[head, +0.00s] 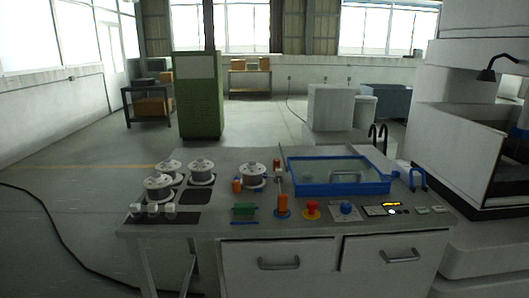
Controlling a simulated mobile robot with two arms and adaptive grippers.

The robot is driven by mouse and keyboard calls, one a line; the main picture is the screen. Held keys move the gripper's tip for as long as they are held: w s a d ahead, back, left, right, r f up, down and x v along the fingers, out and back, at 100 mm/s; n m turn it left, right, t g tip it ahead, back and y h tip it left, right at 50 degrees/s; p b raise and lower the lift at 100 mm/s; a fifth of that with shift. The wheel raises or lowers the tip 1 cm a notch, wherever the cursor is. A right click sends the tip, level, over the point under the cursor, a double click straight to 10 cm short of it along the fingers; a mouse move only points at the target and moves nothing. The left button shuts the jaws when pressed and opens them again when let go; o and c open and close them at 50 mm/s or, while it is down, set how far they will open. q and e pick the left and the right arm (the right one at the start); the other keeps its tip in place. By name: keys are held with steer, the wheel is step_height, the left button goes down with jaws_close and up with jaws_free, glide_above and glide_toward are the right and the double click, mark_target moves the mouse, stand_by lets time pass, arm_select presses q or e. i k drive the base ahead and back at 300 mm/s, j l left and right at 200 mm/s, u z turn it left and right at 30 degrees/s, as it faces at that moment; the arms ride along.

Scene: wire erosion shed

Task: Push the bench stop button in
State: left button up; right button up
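The bench stop button (312,206) is a small red mushroom head on a yellow base. It stands near the front edge of the grey bench (215,222), right of its middle. Nothing covers it and nothing touches it. At this distance I cannot tell how far its head stands out. Neither of my grippers shows in the head view.
A lit panel (382,210) sits farther right. A blue-rimmed tray (320,190) lies behind. Wire spools (201,171) stand left. Drawer handles (278,264) face me.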

mark_target(312, 205)
steer(key=i+l, duration=0.1)
steer(key=i, duration=0.75)
steer(key=i+l, duration=0.1)
steer(key=i, duration=0.7)
steer(key=i+j+u, duration=0.1)
steer(key=j+u, duration=0.4)
steer(key=i+j+u, duration=0.15)
steer(key=j+u, duration=0.2)
steer(key=u, duration=0.15)
